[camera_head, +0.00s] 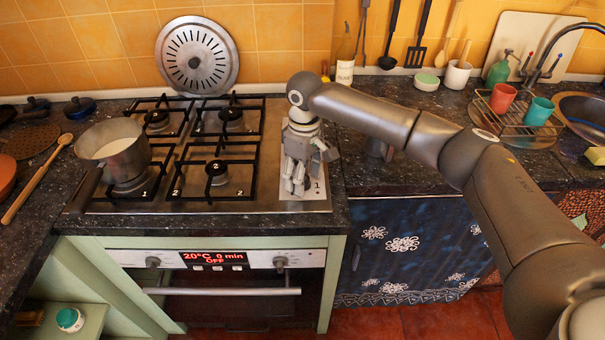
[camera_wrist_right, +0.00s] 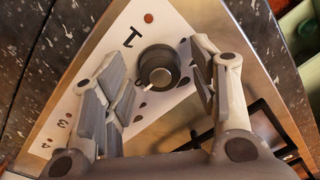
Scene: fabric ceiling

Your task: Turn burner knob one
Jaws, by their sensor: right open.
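Burner knob one (camera_wrist_right: 158,70) is a round dark knob with a light pointer, next to a printed "1" on a white panel (camera_wrist_right: 185,35), in the right wrist view. My right gripper (camera_wrist_right: 157,75) is open, with one finger on each side of the knob and gaps visible on both sides. In the head view my right gripper (camera_head: 300,180) points down over the panel at the stove's right edge and hides the knob there. The printed "1" shows beside the gripper. My left gripper is not in view.
The gas hob (camera_head: 260,195) has black grates with numbered labels. A metal pot (camera_head: 113,150) stands on its front left burner. A round perforated lid (camera_head: 197,57) leans on the wall behind. The counter right of the stove is largely clear below my arm.

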